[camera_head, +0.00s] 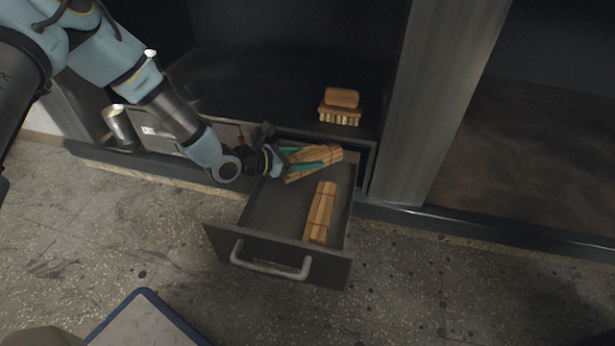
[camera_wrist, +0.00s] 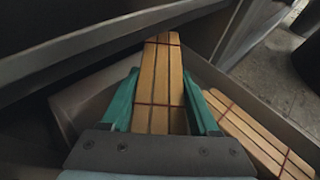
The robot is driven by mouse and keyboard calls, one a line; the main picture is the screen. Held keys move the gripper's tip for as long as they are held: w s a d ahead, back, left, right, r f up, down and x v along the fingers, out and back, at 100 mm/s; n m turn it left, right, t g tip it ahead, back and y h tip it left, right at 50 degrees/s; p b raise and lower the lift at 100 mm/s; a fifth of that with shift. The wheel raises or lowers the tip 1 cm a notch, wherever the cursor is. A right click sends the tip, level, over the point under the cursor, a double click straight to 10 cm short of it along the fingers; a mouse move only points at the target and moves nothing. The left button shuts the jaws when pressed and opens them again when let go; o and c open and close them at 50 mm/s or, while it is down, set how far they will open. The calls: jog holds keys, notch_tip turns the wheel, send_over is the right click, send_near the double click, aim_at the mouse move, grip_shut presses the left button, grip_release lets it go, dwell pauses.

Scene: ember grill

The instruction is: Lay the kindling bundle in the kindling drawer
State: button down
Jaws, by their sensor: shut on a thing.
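The kindling bundle (camera_head: 328,154) is a sheaf of pale wooden sticks tied with dark red bands. My gripper (camera_head: 312,159), with green fingers, is shut on it over the back part of the open kindling drawer (camera_head: 268,208). In the wrist view the bundle (camera_wrist: 160,85) lies lengthwise between the two fingers (camera_wrist: 163,100). A second, similar bundle (camera_head: 320,212) lies in the front right part of the drawer and also shows in the wrist view (camera_wrist: 255,135). I cannot tell whether the held bundle touches the drawer floor.
A wooden brush (camera_head: 340,107) sits on the dark shelf behind the drawer. A metal can (camera_head: 120,127) stands at the left. The drawer front has a metal handle (camera_head: 270,262). A blue-edged mat or tray (camera_head: 145,318) lies on the floor. The drawer's front left is clear.

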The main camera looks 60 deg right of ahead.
aim_at(308, 181)
notch_tip(308, 181, down, 5)
jog(key=b, duration=0.2)
jog(key=shift+b, duration=0.35)
jog(key=shift+r, duration=0.1)
jog(key=shift+c, duration=2.1)
grip_release()
jog(key=shift+w+a+r+p, duration=0.1)
jog(key=shift+a+r+p, duration=0.05)
jog(key=shift+a+p, duration=0.15)
jog(key=p+v, duration=0.4)
jog(key=v, duration=0.7)
jog(key=shift+w+a, duration=0.1)
jog(key=shift+a, duration=0.05)
